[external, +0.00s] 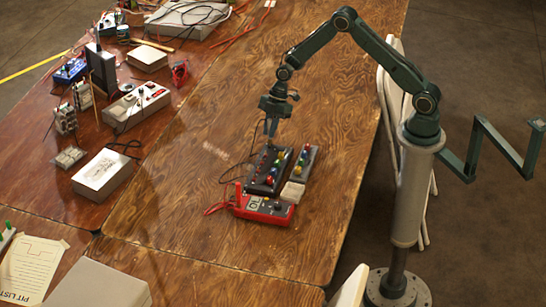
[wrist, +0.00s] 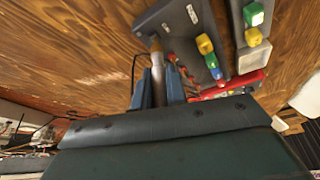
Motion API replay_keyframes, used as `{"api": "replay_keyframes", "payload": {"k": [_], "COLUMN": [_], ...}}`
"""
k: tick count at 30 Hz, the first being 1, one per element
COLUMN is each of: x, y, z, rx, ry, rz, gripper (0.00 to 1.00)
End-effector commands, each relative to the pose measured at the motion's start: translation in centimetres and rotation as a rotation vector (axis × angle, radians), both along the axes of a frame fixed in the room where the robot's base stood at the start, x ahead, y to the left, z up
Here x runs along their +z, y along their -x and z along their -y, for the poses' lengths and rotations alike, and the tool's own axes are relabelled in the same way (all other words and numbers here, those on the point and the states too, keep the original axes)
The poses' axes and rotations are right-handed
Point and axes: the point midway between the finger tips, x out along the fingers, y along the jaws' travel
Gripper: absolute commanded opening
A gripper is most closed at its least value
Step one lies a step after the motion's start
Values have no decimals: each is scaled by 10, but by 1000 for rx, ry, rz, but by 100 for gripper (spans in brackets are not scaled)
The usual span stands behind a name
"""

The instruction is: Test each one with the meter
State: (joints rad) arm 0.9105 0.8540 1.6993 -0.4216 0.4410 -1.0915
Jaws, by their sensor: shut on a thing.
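A red meter (external: 262,208) with a dial sits on the middle table, with a red lead at its left. It shows partly in the wrist view (wrist: 240,84). Behind it lie a larger dark tray (external: 257,185) and a narrower dark tray (external: 307,153), both with several coloured pieces. My gripper (external: 271,130) is over the far end of the larger tray. It is shut on a slim pale rod (wrist: 172,78), probably a probe, with a tan end showing beyond the fingers. I cannot tell whether the rod touches anything. A dark cable runs nearby.
A pale block (external: 292,192) lies between the narrow tray and the meter. The left table holds a grey-and-red box (external: 137,107), a white box (external: 101,175) and other gear. The table beyond my gripper is clear. A grey case (external: 95,285) stands at the front left.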

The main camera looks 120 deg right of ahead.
Motion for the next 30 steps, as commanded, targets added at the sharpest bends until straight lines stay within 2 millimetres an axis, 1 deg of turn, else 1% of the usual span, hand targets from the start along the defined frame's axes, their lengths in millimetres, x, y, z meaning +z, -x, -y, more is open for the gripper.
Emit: {"api": "replay_keyframes", "payload": {"k": [30], "x": [-12], "y": [0], "z": [0], "rx": [0], "ry": [0], "rz": [0], "gripper": [0]}}
